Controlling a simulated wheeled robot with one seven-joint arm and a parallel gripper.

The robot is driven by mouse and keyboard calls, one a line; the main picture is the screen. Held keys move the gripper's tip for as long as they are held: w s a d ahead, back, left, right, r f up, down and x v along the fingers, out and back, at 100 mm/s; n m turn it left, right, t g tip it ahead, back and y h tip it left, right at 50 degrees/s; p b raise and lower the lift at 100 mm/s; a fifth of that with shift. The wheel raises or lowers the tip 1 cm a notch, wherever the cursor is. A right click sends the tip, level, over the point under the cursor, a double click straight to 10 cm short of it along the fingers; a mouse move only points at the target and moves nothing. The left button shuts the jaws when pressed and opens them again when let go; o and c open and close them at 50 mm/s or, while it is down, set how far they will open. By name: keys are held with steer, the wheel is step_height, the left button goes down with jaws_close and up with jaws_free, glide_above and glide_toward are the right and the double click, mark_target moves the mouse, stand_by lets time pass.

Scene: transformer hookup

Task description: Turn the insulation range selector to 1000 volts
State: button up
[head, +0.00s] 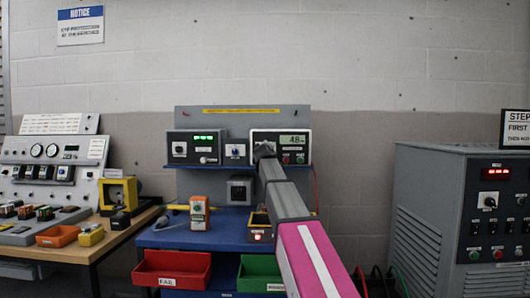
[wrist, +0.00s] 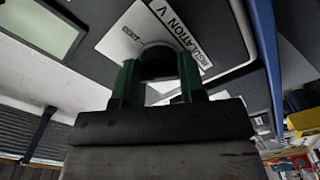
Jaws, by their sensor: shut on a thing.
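The insulation tester (head: 293,137) is the right box on the upper shelf of the blue bench, with a lit display reading about 48. Its panel (wrist: 205,58) fills the top of the wrist view, with the label "INSULATION V" upside down. The range selector, a dark round knob (wrist: 158,62), sits between the green fingers of my gripper (wrist: 158,82). My gripper is shut on the knob. In the head view my arm and gripper (head: 265,152) cover the knob, so its pointer setting is hidden. In the wrist view most scale marks are hidden too.
Another meter (head: 194,147) with a green display stands left on the same shelf, with a small white switch box (head: 236,151) between. Below are an orange device (head: 199,213), a red bin (head: 172,269) and a green bin (head: 260,273). A grey cabinet (head: 440,215) stands right.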

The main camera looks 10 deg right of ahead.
steer(key=shift+m, duration=0.3)
steer(key=m, duration=1.1)
steer(key=shift+d, duration=0.1)
steer(key=shift+m, duration=0.3)
steer(key=o, duration=0.9)
